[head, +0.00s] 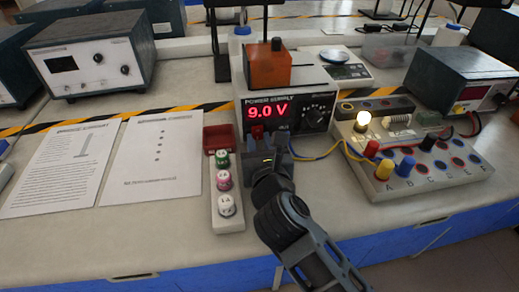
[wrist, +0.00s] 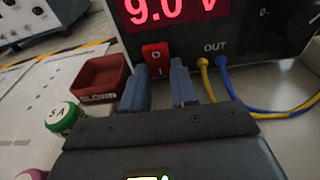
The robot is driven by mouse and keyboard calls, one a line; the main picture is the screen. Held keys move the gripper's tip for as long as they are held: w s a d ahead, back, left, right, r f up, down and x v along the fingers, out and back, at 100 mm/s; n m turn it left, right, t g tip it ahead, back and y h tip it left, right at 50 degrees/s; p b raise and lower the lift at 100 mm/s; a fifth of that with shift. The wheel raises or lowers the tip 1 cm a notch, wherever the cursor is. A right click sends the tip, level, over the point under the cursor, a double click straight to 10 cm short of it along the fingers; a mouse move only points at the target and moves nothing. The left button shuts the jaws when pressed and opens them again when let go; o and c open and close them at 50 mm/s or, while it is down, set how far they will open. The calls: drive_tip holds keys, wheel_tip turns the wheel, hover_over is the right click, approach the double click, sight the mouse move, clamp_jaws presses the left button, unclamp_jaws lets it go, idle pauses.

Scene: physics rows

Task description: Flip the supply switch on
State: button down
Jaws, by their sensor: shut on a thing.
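The power supply (head: 287,95) stands at the back centre, its red display reading 9.0 V. Its red supply switch (wrist: 156,57) is low on the front panel, marked O above and I below; it also shows in the head view (head: 257,131). My gripper (wrist: 160,74) is at the panel, one blue-grey finger on each side of the switch, shut on it. In the head view my gripper (head: 269,143) partly covers the panel's lower front. The exact finger contact is hard to see. The small lamp (head: 363,120) on the circuit board glows.
A circuit board (head: 420,185) with coloured plugs is at right, joined by yellow and blue leads (wrist: 243,105). A red tray (wrist: 102,80) and a strip of fuse-like round pots (head: 228,205) stand left of my gripper. An orange block (head: 267,68) sits on the supply. Printed sheets (head: 155,165) lie left.

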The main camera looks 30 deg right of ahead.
idle(0.3)
drive_tip(key=c, duration=0.9)
unclamp_jaws()
drive_tip(key=shift+v, duration=3.85)
